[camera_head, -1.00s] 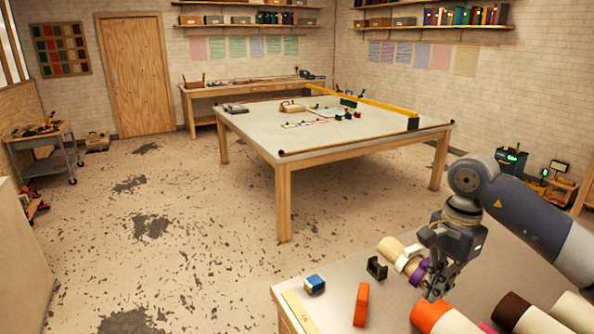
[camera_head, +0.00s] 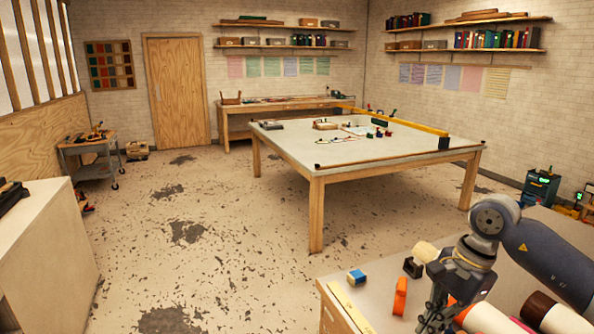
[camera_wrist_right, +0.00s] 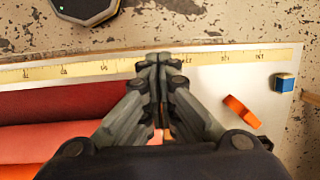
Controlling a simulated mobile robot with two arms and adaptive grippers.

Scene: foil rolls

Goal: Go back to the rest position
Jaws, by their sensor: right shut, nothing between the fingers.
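My right gripper (camera_head: 432,318) hangs over the near workbench in the head view, its arm coming in from the right. In the right wrist view its fingers (camera_wrist_right: 158,62) are closed together and empty. They are above the bench top, close to a yellow measuring strip (camera_wrist_right: 90,67). Foil rolls lie beside and partly behind the gripper: a cream and orange roll (camera_head: 490,320) and a dark-ended roll (camera_head: 545,312) in the head view. Red and pink rolls (camera_wrist_right: 60,104) show at the left of the wrist view. My left gripper is not in view.
On the bench are an orange piece (camera_head: 400,296), a blue block (camera_head: 356,277) and a black holder (camera_head: 413,267). A large table (camera_head: 350,157) stands beyond. Open floor (camera_head: 220,260) lies to the left, with a white cabinet (camera_head: 50,245) at the far left.

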